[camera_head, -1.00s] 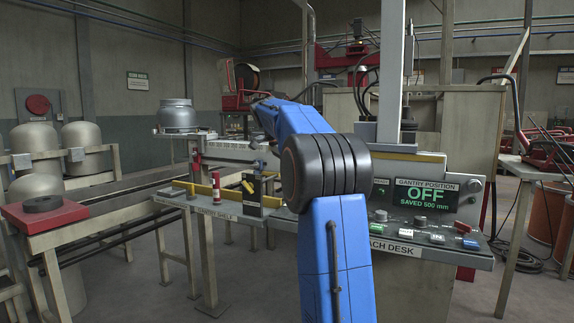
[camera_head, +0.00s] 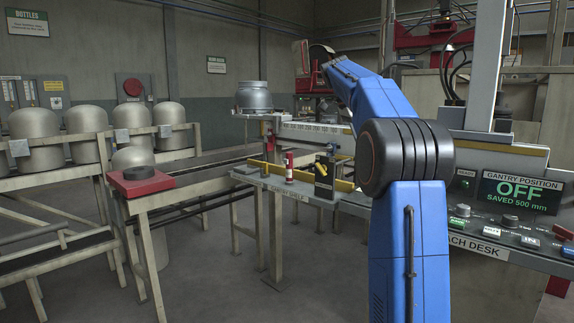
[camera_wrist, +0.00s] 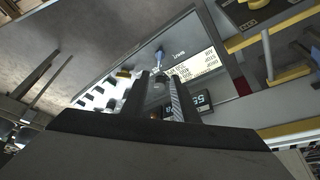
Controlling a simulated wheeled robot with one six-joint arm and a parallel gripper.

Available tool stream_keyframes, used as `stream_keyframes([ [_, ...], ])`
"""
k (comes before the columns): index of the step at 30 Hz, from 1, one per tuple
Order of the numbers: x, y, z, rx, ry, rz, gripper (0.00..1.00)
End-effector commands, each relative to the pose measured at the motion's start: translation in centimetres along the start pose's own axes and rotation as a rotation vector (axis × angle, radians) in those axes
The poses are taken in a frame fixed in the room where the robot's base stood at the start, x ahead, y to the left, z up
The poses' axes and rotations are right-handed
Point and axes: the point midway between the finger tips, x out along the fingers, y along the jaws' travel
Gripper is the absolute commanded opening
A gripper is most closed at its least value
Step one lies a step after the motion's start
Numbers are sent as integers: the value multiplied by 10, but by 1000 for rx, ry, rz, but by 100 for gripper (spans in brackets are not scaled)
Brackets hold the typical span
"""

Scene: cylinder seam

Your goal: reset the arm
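My blue arm (camera_head: 409,240) rises at the right of the head view, with a black ribbed joint (camera_head: 405,157). From there it bends up and left toward the back. My gripper is hidden in the head view. In the wrist view its two dark fingers (camera_wrist: 160,84) stand apart, with a gap between them. The gripper looks open and empty.
Domed bottles (camera_head: 84,133) and a red block (camera_head: 142,181) stand at left. Floor between is clear.

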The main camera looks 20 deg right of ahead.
Motion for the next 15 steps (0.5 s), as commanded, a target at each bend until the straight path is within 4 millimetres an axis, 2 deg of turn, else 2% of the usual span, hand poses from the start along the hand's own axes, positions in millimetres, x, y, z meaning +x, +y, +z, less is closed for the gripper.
stream_keyframes([
  [5, -1, 2, 2, -10, -2, -3, 27],
  [8, -3, 11, 10, -58, -9, -19, 27],
  [11, -6, 28, 24, -153, -21, -49, 27],
  [15, -7, 62, 53, -331, -42, -104, 27],
])
